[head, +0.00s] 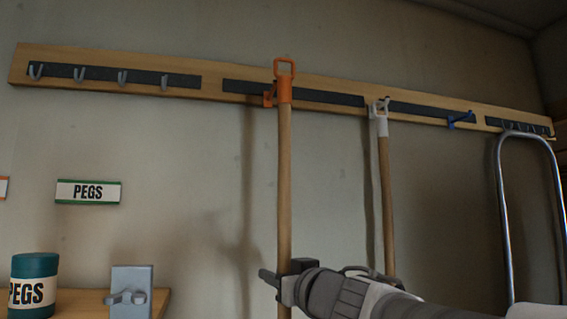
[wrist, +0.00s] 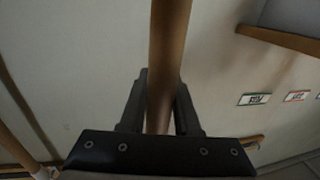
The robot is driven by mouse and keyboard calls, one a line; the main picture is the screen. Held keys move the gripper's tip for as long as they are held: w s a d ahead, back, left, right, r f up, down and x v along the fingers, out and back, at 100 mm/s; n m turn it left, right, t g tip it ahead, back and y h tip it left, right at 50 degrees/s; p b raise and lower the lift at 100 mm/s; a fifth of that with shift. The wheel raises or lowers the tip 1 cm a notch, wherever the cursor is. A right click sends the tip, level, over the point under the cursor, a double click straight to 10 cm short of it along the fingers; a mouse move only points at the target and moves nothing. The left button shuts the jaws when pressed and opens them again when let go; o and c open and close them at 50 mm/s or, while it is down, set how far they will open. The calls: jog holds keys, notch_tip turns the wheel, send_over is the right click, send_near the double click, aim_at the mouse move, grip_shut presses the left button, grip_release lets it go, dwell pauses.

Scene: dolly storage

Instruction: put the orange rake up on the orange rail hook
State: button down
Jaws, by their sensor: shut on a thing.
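The orange rake shows in the head view as a long wooden shaft (head: 285,180) with an orange loop handle (head: 284,78) at the top. It stands nearly upright; its lower end is out of view. The orange rail hook (head: 269,95) is on the wall rail, just left of the handle's lower part and partly behind it. I cannot tell whether the loop touches the hook. My gripper (head: 283,285) is shut on the shaft, low in the head view. In the wrist view the shaft (wrist: 168,60) runs between both fingers (wrist: 159,108).
The wooden wall rail (head: 210,70) carries grey hooks (head: 80,74) at left and a blue hook (head: 460,119) at right. A white-handled tool (head: 379,125) hangs close right of the rake. A metal frame (head: 503,200) stands at far right. A teal PEGS can (head: 35,268) sits lower left.

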jog(key=shift+r, duration=0.15)
send_near(258, 261)
jog(key=shift+w+a, duration=0.55)
jog(key=shift+a, duration=0.25)
dwell(0.5)
jog(key=shift+w+d+x, duration=0.1)
jog(key=shift+d+x, duration=0.1)
jog(key=shift+x, duration=0.9)
jog(key=shift+w+d+x, duration=0.1)
jog(key=shift+d+x, duration=0.1)
jog(key=shift+x, duration=0.9)
jog(key=shift+w, duration=0.1)
jog(key=shift+w, duration=0.1)
